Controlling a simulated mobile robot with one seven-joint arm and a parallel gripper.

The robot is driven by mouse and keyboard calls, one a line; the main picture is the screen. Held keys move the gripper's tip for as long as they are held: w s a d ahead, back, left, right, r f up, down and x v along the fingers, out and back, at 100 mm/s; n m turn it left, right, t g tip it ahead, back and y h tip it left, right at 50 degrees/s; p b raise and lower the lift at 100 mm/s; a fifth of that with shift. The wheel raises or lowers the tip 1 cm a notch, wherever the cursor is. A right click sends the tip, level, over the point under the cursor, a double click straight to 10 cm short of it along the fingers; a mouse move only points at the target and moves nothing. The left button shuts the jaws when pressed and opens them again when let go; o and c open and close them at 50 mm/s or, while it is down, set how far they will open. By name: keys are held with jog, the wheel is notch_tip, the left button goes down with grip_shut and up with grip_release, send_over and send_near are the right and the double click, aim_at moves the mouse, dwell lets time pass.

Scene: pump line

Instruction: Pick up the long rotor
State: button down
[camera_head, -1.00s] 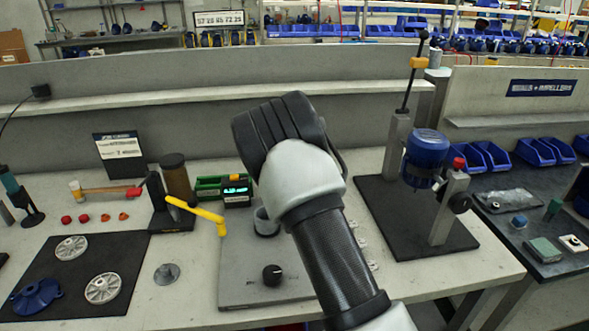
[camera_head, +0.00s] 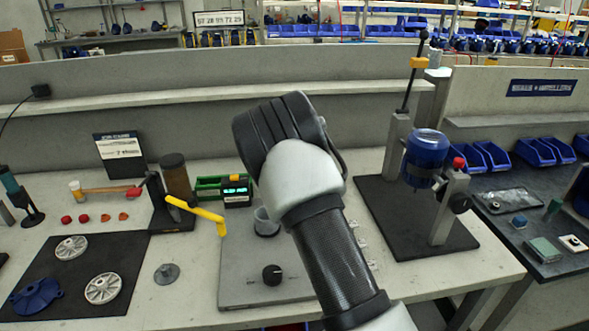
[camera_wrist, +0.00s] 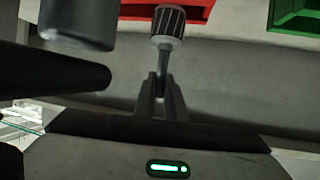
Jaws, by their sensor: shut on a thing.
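A rotor (camera_wrist: 168,27) with a ribbed dark-and-silver head and a thin grey shaft shows at the top middle of the wrist view. My gripper (camera_wrist: 161,84) is shut on its shaft, with the ribbed head beyond the fingertips. No second rotor shows to compare its length with. In the head view my own arm hides the gripper and the rotor.
Red (camera_wrist: 185,10) and green (camera_wrist: 296,14) bins lie near the rotor in the wrist view.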

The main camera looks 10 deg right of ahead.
jog(key=shift+r+p, duration=0.85)
jog(key=shift+r, duration=4.3)
jog(key=shift+p, duration=0.3)
